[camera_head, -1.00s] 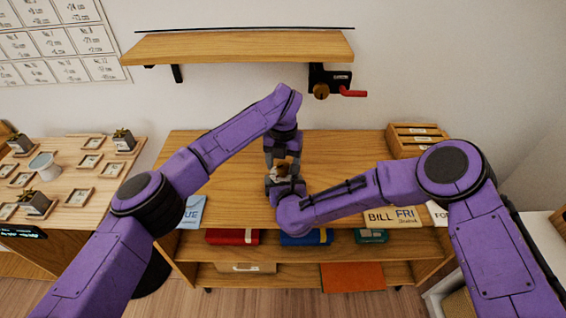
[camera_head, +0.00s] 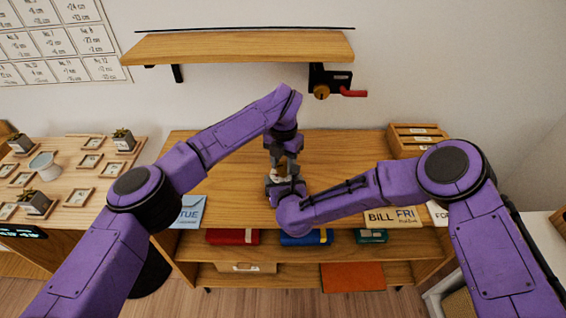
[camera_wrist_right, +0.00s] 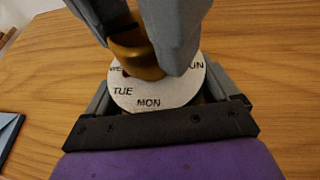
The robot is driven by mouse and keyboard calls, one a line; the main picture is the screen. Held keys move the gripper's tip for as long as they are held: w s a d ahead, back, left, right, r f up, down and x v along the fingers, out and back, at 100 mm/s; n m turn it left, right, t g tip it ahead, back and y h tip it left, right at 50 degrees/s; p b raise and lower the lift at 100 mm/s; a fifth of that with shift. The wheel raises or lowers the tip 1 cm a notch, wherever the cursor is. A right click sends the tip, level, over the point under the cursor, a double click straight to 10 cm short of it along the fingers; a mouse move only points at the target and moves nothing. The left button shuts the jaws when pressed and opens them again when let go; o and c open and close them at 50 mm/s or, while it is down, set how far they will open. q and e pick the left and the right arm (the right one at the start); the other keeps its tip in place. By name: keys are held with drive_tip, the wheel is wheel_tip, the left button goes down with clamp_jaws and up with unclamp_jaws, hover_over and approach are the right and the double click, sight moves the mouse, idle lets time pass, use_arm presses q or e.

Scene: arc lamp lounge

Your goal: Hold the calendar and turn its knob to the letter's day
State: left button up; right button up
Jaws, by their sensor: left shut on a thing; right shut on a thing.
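The calendar shows as a round white dial (camera_wrist_right: 150,95) with a brass knob (camera_wrist_right: 138,52) in the right wrist view. MON and TUE read clearly near the dial's lower edge; a partly covered WED and SUN are higher up. My left gripper (camera_head: 283,155) comes from above, its grey fingers shut around the knob and hiding much of the dial. My right gripper (camera_head: 283,187) is shut on the calendar's body from the near side. In the head view the calendar is mostly hidden between the grippers. A blue letter (camera_head: 190,212) marked "TUE" lies at the desk's front left.
A card marked "BILL FRI" (camera_head: 393,217) lies at front right, partly under my right arm. A wooden sorter (camera_head: 417,137) stands at the back right. A wall shelf (camera_head: 240,47) hangs above. The desk (camera_head: 340,150) is clear behind my right forearm.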

sight(284, 165)
use_arm(q)
drive_tip(key=shift+m, duration=1.5)
drive_tip(key=o, duration=1.1)
drive_tip(key=shift+c, duration=0.2)
wheel_tip(284, 165, up, 12)
